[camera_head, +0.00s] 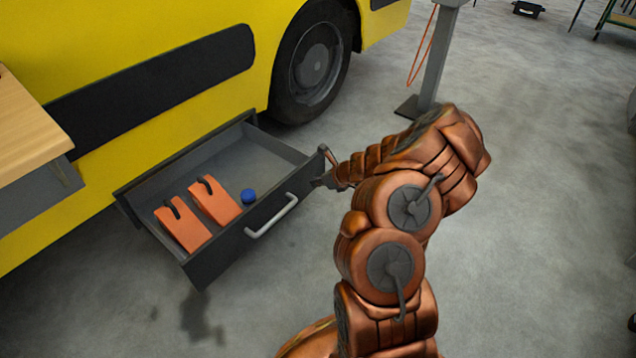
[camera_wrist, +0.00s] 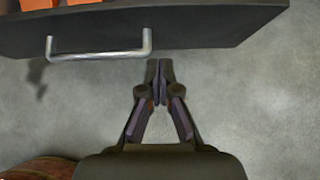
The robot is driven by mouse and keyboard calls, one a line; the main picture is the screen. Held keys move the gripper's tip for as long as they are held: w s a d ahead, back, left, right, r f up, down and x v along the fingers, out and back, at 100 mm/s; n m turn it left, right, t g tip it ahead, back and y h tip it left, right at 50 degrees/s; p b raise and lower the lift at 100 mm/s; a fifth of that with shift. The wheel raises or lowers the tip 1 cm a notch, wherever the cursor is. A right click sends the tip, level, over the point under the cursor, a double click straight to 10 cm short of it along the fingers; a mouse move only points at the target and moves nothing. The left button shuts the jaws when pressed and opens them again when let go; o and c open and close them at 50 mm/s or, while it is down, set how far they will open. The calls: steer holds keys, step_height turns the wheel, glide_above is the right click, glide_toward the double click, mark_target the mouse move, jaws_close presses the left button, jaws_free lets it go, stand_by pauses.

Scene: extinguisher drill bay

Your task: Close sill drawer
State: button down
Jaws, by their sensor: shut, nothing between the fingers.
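The sill drawer (camera_head: 225,254) stands pulled out from the low side of the yellow vehicle. Its dark front carries a pale bar handle (camera_head: 272,216). Inside lie two orange wedge-like blocks (camera_head: 183,226) with dark grips and a blue round cap (camera_head: 248,196). My gripper (camera_head: 322,181) is at the right end of the drawer front. In the wrist view my gripper (camera_wrist: 159,66) is shut and empty, its tips just below the drawer front (camera_wrist: 200,28), right of the handle (camera_wrist: 98,54). I cannot tell whether the tips touch the front.
The yellow vehicle (camera_head: 150,30) with a black wheel (camera_head: 312,62) stands behind the drawer. A wooden-topped bench (camera_head: 25,135) is at the left edge. A grey post (camera_head: 436,60) stands at the back right. The grey floor before the drawer is clear.

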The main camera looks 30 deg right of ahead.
mark_target(291, 180)
steer(key=b+x, duration=0.1)
steer(key=x, duration=0.2)
steer(key=b+x, duration=0.1)
steer(key=x, duration=0.1)
steer(key=w+r+b+x, duration=0.1)
steer(key=x, duration=0.2)
steer(key=shift+w+a+f+b, duration=0.2)
steer(key=shift+w+a+b, duration=0.05)
steer(key=shift+b, duration=0.1)
steer(key=shift+w+a+r, duration=0.15)
steer(key=shift+w+a, duration=0.1)
steer(key=shift+w, duration=0.5)
steer(key=shift+w, duration=0.1)
